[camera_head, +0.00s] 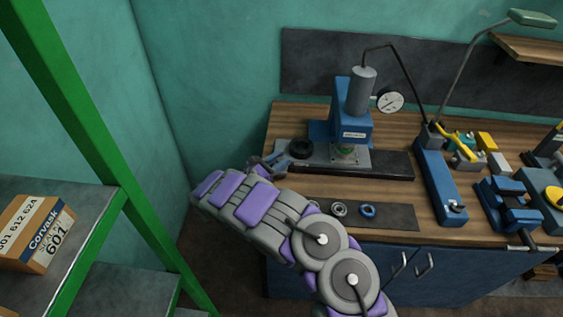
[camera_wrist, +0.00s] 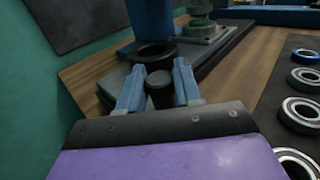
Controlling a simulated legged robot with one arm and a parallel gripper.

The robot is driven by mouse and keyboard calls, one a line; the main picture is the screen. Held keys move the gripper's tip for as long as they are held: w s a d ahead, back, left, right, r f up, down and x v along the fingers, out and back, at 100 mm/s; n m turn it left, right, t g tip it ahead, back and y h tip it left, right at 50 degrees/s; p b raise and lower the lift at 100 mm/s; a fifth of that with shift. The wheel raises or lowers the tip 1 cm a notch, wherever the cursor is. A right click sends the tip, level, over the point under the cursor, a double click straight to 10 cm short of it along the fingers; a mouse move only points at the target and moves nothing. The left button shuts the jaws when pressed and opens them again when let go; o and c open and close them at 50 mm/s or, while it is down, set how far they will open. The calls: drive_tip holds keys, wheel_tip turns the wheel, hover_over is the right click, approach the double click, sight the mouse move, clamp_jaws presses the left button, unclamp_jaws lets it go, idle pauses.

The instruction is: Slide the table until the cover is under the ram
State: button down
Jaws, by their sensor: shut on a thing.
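A blue press (camera_head: 352,118) stands on the bench, with a grey cylinder as its ram (camera_head: 362,90) at the top. The grey sliding table (camera_head: 325,157) lies along a dark rail at its foot. A black ring-shaped part (camera_head: 300,147) sits on the table's left end, left of the press head; it also shows in the wrist view (camera_wrist: 156,50). A green round part (camera_head: 345,150) sits below the press head. I cannot tell for certain which is the cover. My gripper (camera_wrist: 158,80) is shut on a dark round knob (camera_wrist: 159,92) at the table's left end.
The rail (camera_head: 392,164) has bare length on the right. A dark mat (camera_head: 385,215) with several bearing rings lies in front. A blue fixture (camera_head: 438,180) and vise (camera_head: 508,205) stand to the right. A green-posted shelf (camera_head: 85,120) stands at left.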

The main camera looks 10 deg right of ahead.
drive_tip(key=shift+w+d+r, duration=0.15)
drive_tip(key=shift+d+r, duration=0.15)
drive_tip(key=shift+d, duration=0.1)
drive_tip(key=shift+a, duration=0.15)
drive_tip(key=c, duration=1.2)
unclamp_jaws()
drive_tip(key=shift+a, duration=0.25)
drive_tip(key=o, duration=0.3)
drive_tip(key=shift+w+a+f, duration=0.2)
drive_tip(key=shift+a, duration=0.25)
drive_tip(key=shift+o, duration=0.2)
drive_tip(key=shift+s+d, duration=0.1)
drive_tip(key=shift+d, duration=0.35)
drive_tip(key=p+v, duration=0.1)
drive_tip(key=v, duration=0.7)
drive_tip(key=shift+a, duration=0.15)
drive_tip(key=shift+d, duration=0.25)
